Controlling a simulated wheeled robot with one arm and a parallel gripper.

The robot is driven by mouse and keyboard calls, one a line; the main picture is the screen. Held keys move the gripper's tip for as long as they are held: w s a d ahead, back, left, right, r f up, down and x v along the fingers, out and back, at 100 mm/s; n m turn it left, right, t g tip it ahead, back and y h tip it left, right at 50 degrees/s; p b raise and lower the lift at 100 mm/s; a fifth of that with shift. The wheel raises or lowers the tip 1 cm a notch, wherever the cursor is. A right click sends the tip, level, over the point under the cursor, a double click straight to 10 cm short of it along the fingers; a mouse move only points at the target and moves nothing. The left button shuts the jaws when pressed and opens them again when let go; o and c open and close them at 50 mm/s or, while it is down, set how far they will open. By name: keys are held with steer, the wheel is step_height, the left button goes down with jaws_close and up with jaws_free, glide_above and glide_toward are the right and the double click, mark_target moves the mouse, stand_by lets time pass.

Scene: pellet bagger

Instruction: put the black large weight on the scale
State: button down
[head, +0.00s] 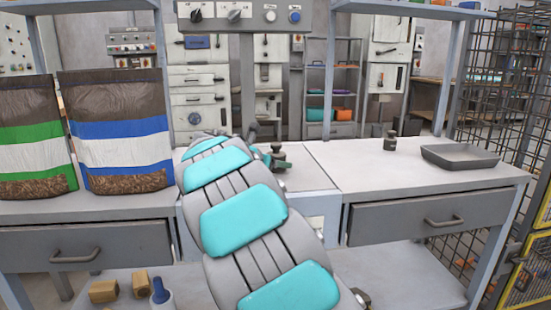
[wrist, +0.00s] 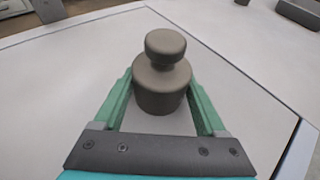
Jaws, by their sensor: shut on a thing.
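A dark grey-brown weight with a round knob (wrist: 162,80) stands upright between the green fingers of my gripper (wrist: 160,105) in the wrist view. The fingers are shut on its body, one on each side. In the head view the same weight (head: 279,155) shows just right of my arm, over the middle worktop. A pale flat surface lies under it; whether it touches that surface is unclear. A second, similar dark weight (head: 390,141) stands on the right worktop. I cannot clearly make out the scale; my arm hides part of the middle worktop.
A grey shallow tray (head: 460,157) lies on the right worktop (head: 365,175), with free room around it. Two pellet bags, green-striped (head: 35,135) and blue-striped (head: 115,130), stand at left. A control panel (head: 245,15) hangs above the middle. A wire cage (head: 500,90) borders the right.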

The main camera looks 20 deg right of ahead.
steer(key=shift+r, duration=0.15)
jaws_free()
steer(key=shift+a+r, duration=0.1)
steer(key=shift+a, duration=0.1)
steer(key=p+v, duration=0.1)
steer(key=v, duration=1)
steer(key=shift+s+a, duration=0.25)
steer(key=shift+s, duration=0.05)
